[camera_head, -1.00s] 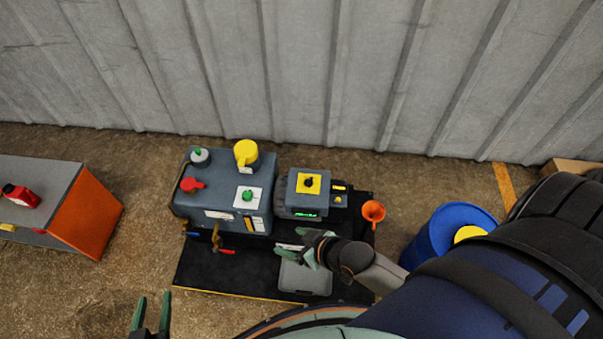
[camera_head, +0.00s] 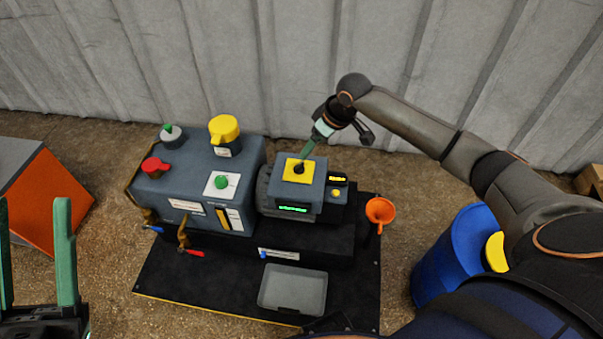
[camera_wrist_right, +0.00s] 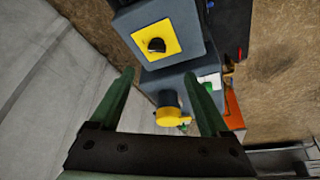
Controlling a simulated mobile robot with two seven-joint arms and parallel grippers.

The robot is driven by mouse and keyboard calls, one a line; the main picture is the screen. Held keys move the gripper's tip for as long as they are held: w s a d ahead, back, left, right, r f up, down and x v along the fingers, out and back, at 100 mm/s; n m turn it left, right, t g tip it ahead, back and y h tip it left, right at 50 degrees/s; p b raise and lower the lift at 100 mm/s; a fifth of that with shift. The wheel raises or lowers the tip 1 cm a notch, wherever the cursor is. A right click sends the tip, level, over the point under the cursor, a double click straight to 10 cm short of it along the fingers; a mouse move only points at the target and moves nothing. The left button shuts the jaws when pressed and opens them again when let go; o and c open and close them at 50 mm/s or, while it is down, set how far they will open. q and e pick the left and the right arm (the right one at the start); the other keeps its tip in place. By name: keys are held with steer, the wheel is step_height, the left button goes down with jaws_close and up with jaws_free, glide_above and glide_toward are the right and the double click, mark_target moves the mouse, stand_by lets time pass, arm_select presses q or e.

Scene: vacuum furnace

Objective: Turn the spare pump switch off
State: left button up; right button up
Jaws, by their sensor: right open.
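A black rotary switch (camera_head: 299,168) sits on a yellow plate on top of a grey-blue box (camera_head: 310,193); it also shows in the right wrist view (camera_wrist_right: 156,45). No readable label identifies it as the spare pump switch. My right gripper (camera_head: 306,152) is above and behind this switch, its fingertip close to it in the head view. In the right wrist view the right gripper (camera_wrist_right: 159,76) is open and empty, with the switch beyond the gap between its fingers. Contact cannot be told. My left gripper (camera_head: 37,205) is open and empty at the lower left.
A larger pump body (camera_head: 190,190) with a red handle (camera_head: 154,167), yellow cap (camera_head: 224,130) and green button (camera_head: 221,182) stands left of the box. A grey tray (camera_head: 293,290), orange funnel (camera_head: 380,211) and blue drum (camera_head: 445,260) are nearby. A corrugated wall (camera_head: 300,65) is behind.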

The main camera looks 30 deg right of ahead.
mark_target(300, 165)
steer(key=b+x, duration=0.2)
steer(key=x, duration=0.2)
steer(key=b+x, duration=0.2)
steer(key=x, duration=0.2)
steer(key=b+x, duration=0.2)
steer(key=x, duration=0.2)
steer(key=shift+w+d+f, duration=0.1)
steer(key=shift+w+d, duration=0.05)
steer(key=shift+d, duration=0.1)
arm_select(q)
step_height(300, 165, down, 6)
steer(key=shift+d+f, duration=0.15)
steer(key=shift+d, duration=0.15)
steer(key=shift+s, duration=0.1)
arm_select(e)
steer(key=shift+c, duration=0.3)
jaws_close()
